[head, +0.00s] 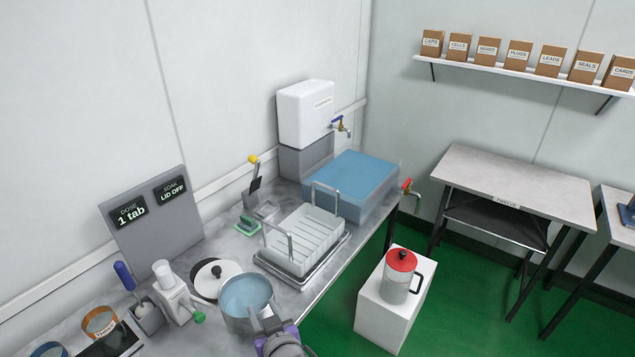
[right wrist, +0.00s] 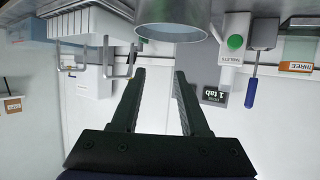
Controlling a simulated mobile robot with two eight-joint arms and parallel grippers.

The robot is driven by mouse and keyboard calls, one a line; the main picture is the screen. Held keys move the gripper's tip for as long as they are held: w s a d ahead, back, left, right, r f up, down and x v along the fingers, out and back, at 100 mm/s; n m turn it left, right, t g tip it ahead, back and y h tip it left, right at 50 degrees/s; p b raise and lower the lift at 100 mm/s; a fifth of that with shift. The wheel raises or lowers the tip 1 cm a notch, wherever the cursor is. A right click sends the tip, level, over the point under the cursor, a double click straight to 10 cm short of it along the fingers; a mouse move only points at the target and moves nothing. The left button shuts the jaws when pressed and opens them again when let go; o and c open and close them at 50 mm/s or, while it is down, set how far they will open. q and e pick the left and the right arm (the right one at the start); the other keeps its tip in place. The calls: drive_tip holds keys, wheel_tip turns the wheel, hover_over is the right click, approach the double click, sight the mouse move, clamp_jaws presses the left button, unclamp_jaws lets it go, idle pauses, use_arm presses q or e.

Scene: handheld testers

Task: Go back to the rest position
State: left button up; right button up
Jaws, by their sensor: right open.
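My right gripper (head: 266,322) is at the bottom of the head view, just in front of a grey pot (head: 247,322) with bluish liquid in it. In the right wrist view, which looks upside down, the two dark fingers (right wrist: 160,72) are apart with nothing between them. The pot (right wrist: 172,32) shows there beyond the fingertips. I cannot tell whether the gripper touches the pot. My left gripper is in neither view.
A white lid with a black knob (head: 216,269) lies beside the pot. A dish rack (head: 305,238), a blue-filled tub (head: 352,180) and a white tank (head: 306,113) stand along the bench. A red-lidded jug (head: 397,280) stands on a white block (head: 380,320).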

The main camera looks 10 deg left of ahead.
drive_tip(key=d+r+m+g+h+p, duration=0.1)
drive_tip(key=d+m+h, duration=0.15)
drive_tip(key=d, duration=0.85)
drive_tip(key=d+r+m+h+p, duration=0.1)
drive_tip(key=d+h+p, duration=0.15)
drive_tip(key=d, duration=0.95)
drive_tip(key=s+d+f+m+g+h+p, duration=0.1)
drive_tip(key=s+d+m+g+h+p, duration=0.1)
drive_tip(key=s+d, duration=1.2)
drive_tip(key=shift+s+d+m+g+h, duration=0.25)
drive_tip(key=shift+d+m+g+h, duration=0.35)
drive_tip(key=shift+d+m+g, duration=0.45)
